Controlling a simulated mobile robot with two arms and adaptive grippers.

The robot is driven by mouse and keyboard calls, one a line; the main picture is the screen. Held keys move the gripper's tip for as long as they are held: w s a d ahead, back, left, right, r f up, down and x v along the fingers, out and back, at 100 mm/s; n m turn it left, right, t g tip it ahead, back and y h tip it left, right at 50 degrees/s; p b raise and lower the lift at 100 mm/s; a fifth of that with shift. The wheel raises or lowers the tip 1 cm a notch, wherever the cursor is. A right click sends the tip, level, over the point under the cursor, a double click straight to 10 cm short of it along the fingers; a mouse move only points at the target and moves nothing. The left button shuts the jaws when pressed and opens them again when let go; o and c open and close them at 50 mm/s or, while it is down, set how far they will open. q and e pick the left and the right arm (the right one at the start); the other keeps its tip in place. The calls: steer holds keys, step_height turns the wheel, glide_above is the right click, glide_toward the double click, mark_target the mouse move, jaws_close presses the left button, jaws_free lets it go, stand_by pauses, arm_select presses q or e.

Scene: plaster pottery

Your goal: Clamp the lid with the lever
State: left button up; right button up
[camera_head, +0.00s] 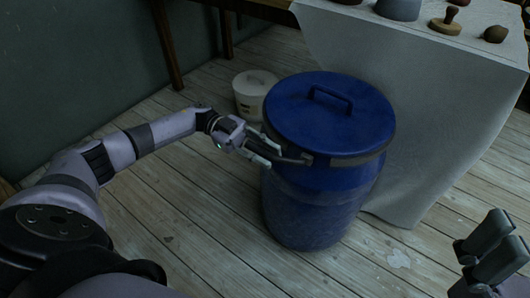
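A blue barrel (317,208) stands upright on the floor in the head view. A dark clamping ring (362,158) runs around the rim. The ring's lever (294,160) is at the front left of the rim and points left towards my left gripper. My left gripper (267,148) is at the lever's outer end with its fingers apart, one above and one below it. I cannot tell whether they touch the lever. My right gripper (480,254) is at the lower right edge, partly cut off, away from the barrel.
A white-draped table (420,120) stands close behind and right of the barrel, with a stamp-like wooden tool (446,22) and other small items on it. The plank floor at front is clear.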

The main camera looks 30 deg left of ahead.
arm_select(q)
steer(key=shift+o, duration=1.2)
steer(key=shift+a, duration=0.15)
steer(key=w+a, duration=0.1)
steer(key=a, duration=1)
steer(key=shift+w+a, duration=0.3)
